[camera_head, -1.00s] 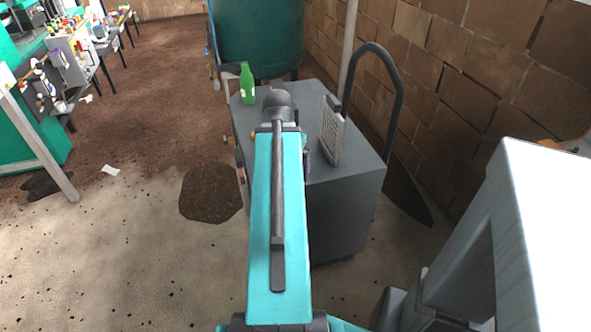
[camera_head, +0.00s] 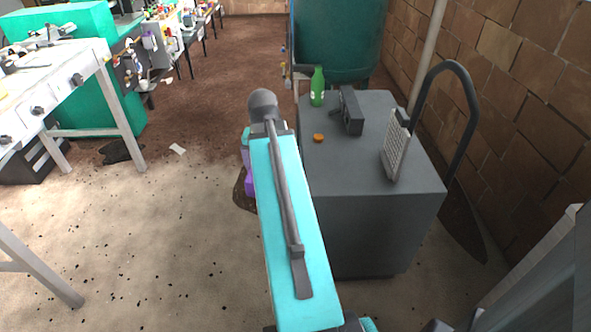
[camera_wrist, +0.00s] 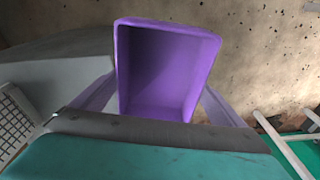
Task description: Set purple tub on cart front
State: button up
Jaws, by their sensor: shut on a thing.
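The purple tub (camera_wrist: 165,70) shows large in the wrist view, its open mouth facing the camera and its inside empty. My gripper (camera_wrist: 155,100) is shut on it, with fingers at its left and right sides. In the head view only a sliver of the purple tub (camera_head: 250,184) shows to the left of my arm, which hides the rest. The grey cart (camera_head: 345,170) stands to the right of my arm. The tub is off the cart's left side, over the floor.
On the cart stand a green bottle (camera_head: 317,88), a dark device (camera_head: 350,110), a small orange thing (camera_head: 318,138) and a light keyboard-like panel (camera_head: 396,146). The cart's near top is clear. A black handle (camera_head: 468,100) rises at its right. A white table (camera_head: 50,85) stands left.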

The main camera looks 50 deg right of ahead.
jog(key=w+a+r+n, duration=0.1)
jog(key=w+a+n, duration=0.3)
jog(key=a, duration=0.6)
jog(key=w+a+r+n+y, duration=0.1)
jog(key=w+a+n, duration=0.3)
jog(key=w+a, duration=0.4)
jog(key=w+a+r+n, duration=0.1)
jog(key=w+a+n, duration=0.3)
jog(key=a, duration=0.8)
jog(key=shift+w+a+r+t, duration=0.3)
jog(key=shift+w+r, duration=0.05)
jog(key=shift+w, duration=0.75)
jog(key=shift+s, duration=0.1)
